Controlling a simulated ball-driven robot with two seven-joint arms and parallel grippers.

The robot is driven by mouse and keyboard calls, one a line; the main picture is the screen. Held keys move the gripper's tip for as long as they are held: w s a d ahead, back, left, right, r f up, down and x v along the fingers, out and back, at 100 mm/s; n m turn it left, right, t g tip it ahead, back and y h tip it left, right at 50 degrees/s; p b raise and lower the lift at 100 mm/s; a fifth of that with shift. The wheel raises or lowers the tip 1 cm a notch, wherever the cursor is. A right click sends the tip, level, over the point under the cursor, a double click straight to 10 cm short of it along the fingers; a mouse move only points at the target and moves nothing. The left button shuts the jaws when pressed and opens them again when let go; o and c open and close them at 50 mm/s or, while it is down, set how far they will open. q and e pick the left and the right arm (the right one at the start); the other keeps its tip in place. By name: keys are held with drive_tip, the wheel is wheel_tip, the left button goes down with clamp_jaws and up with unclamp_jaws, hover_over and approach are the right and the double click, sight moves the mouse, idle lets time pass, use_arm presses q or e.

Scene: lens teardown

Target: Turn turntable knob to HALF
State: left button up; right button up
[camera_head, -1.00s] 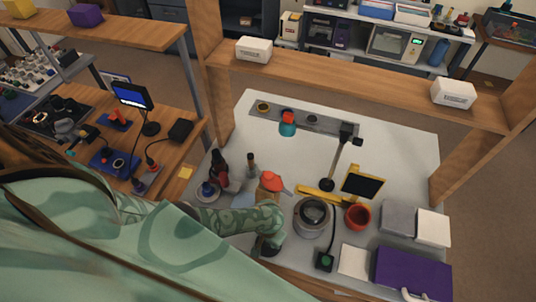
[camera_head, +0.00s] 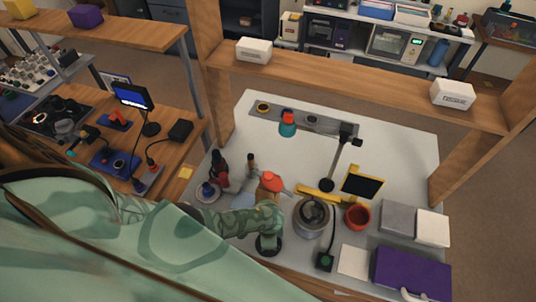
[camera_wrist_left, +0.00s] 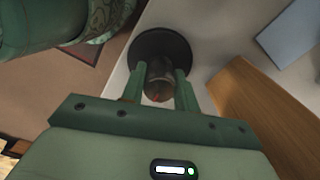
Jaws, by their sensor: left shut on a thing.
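My left gripper (camera_head: 268,238) is at the near edge of the white worktop, over a round black base (camera_head: 268,250). In the left wrist view, its two green fingers (camera_wrist_left: 160,78) are shut on the sides of a small greyish-brown knob (camera_wrist_left: 159,88) with a red mark. The knob stands in front of the black disc (camera_wrist_left: 160,45). The knob's setting and any HALF label cannot be read. A round grey device (camera_head: 311,216) with a dark centre stands just right of the gripper. My right gripper is not in view.

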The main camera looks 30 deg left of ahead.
use_arm(q)
drive_tip(key=shift+d+m, duration=0.15)
drive_tip(key=shift+m, duration=0.55)
drive_tip(key=o, duration=1)
drive_tip(key=shift+c, duration=0.2)
drive_tip(key=shift+r+p, duration=0.3)
drive_tip(key=shift+r, duration=0.05)
wheel_tip(320, 180, up, 16)
drive_tip(key=p, duration=0.8)
drive_tip(key=shift+f, duration=0.2)
